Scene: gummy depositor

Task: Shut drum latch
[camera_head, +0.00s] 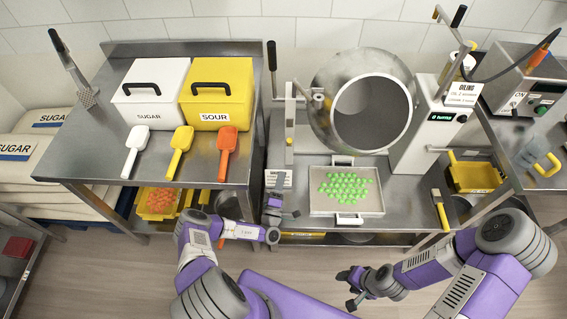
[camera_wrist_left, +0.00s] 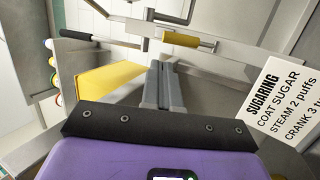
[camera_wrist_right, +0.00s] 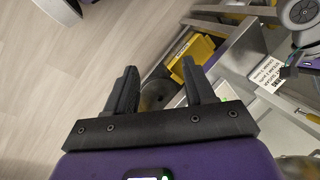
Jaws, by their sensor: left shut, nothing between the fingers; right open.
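The steel drum (camera_head: 325,122) sits in its stand on the table, its round mouth facing me. A yellow-tipped lever (camera_head: 289,155), which may be the drum latch, is on the post left of the drum. In the left wrist view a yellow grip on a metal bar (camera_wrist_left: 188,40) shows beyond my fingers. I cannot tell whether the latch is open or shut. My left gripper (camera_head: 274,203) is shut and empty at the table's front left, below the post and apart from it; its fingers (camera_wrist_left: 160,82) are together. My right gripper (camera_head: 352,285) is open and empty, low in front of the table; its fingers (camera_wrist_right: 160,85) are apart.
A tray (camera_head: 318,205) of green gummies lies below the drum. A sugaring card (camera_wrist_left: 275,95) stands close to my left gripper. The white SUGAR bin (camera_head: 150,112) and yellow SOUR bin (camera_head: 215,115) stand on the left table. A brush (camera_head: 440,208) lies right of the tray.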

